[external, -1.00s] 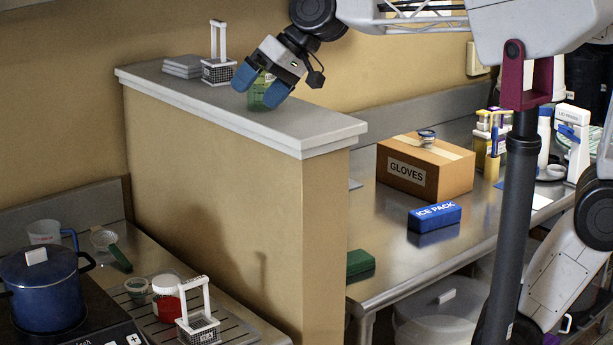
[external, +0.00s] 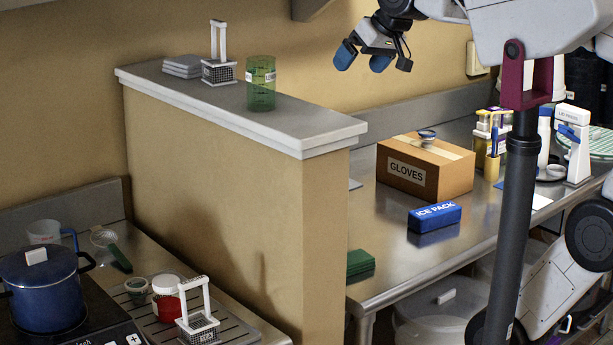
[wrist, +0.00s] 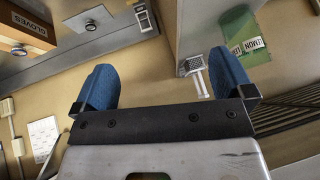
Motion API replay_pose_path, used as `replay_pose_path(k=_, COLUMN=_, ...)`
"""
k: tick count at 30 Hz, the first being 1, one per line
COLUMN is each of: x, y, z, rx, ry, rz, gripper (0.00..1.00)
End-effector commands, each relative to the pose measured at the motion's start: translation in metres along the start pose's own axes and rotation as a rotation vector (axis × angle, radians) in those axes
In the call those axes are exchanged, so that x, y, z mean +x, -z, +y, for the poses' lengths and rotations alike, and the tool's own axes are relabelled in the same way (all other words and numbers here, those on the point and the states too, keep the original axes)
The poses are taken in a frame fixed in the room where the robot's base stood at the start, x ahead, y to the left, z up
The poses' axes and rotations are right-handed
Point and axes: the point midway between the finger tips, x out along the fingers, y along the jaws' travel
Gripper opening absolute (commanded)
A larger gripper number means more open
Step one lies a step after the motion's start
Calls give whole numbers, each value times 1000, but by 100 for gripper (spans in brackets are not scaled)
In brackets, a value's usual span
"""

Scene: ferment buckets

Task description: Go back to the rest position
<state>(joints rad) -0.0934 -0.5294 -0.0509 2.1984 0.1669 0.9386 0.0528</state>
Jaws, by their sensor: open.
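My gripper (external: 362,60) is open and empty, with blue fingertips. In the external view it hangs in the air beyond the right end of the grey-topped divider wall, above the back of the steel counter. In the wrist view my gripper (wrist: 160,85) shows two blue fingers spread wide with nothing between them. A green see-through container (external: 261,84) stands upright on the wall's ledge, apart from my gripper and to its left. In the wrist view the green container (wrist: 239,38) lies beyond the right finger, with a white label reading LEMON.
The ledge (external: 300,135) also holds a white wire basket (external: 219,68) and grey slabs (external: 184,66). A GLOVES box (external: 425,168), a blue ice pack (external: 434,217) and bottles stand on the right counter. A blue pot (external: 42,290) is at lower left. Air around my gripper is clear.

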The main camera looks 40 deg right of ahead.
Motion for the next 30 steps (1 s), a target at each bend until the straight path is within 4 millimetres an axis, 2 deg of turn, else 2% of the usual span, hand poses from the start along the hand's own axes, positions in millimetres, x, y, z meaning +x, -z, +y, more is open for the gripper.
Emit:
replay_pose_path(k=1, x=14, y=-18, z=14, rx=2, ry=-28, rz=-26, gripper=99)
replay_pose_path(k=5, x=49, y=-63, z=42, rx=-1, ry=-83, rz=-96, gripper=99)
replay_pose_path(k=9, x=87, y=-120, z=69, rx=-7, ry=-135, rz=-183, gripper=99)
replay_pose_path(k=15, x=126, y=-190, z=97, rx=-17, ry=-186, rz=-285, gripper=99)
replay_pose_path(k=18, x=136, y=-211, z=106, rx=-20, ry=-201, rz=-316, gripper=99)
replay_pose_path(k=21, x=141, y=-222, z=109, rx=-22, ry=-208, rz=-332, gripper=99)
replay_pose_path(k=30, x=143, y=-226, z=110, rx=-23, ry=-210, rz=-338, gripper=99)
